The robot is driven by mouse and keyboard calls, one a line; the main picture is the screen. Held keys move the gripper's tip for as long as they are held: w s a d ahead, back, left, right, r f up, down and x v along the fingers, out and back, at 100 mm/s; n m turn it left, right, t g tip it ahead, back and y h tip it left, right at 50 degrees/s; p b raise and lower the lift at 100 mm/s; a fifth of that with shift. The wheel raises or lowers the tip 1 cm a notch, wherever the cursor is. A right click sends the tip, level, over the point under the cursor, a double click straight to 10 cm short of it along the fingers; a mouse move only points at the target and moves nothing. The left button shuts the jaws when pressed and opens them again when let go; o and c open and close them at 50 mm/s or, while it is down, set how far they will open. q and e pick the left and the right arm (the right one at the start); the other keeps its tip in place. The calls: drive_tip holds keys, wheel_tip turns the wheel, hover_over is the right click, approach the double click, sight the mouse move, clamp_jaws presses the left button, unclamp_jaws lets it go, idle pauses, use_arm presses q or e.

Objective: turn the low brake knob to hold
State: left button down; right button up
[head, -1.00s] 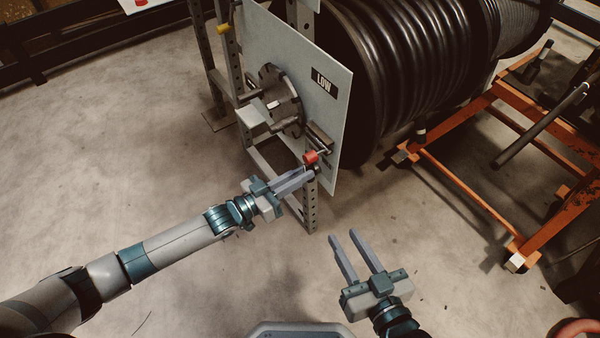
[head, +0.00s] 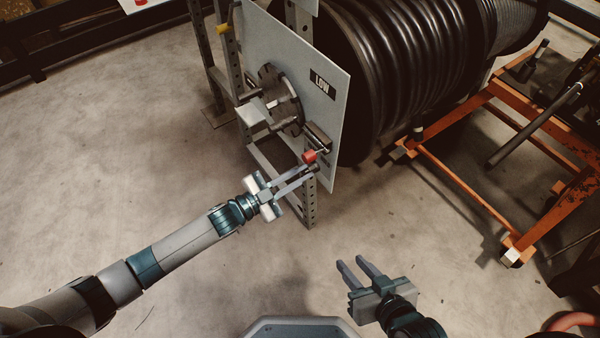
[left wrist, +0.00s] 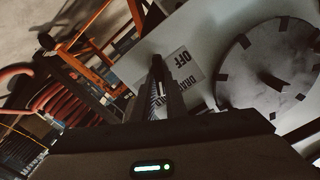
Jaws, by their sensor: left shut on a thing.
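The grey panel marked LOW (head: 335,115) stands upright in front of the hose reel. My left gripper (head: 311,169) is at the panel's lower corner, shut on a small dark knob that its fingertips mostly hide. A red piece (head: 310,156) sits just above the fingertips. In the left wrist view the gripper's fingers (left wrist: 158,88) reach to the panel beside a white label (left wrist: 182,68). OFF can be read on it; the rest is partly covered. The knob's pointing direction cannot be told. My right gripper (head: 352,262) is open and empty over the floor, away from the panel.
A slotted dark disc (head: 283,98) and a pale block (head: 253,114) stick out from the panel, left of my left gripper. The hose reel (head: 400,60) is behind the panel. An orange frame (head: 465,185) stands at right. The floor in front is clear.

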idle(0.4)
use_arm(q)
drive_tip(key=c, duration=1.8)
unclamp_jaws()
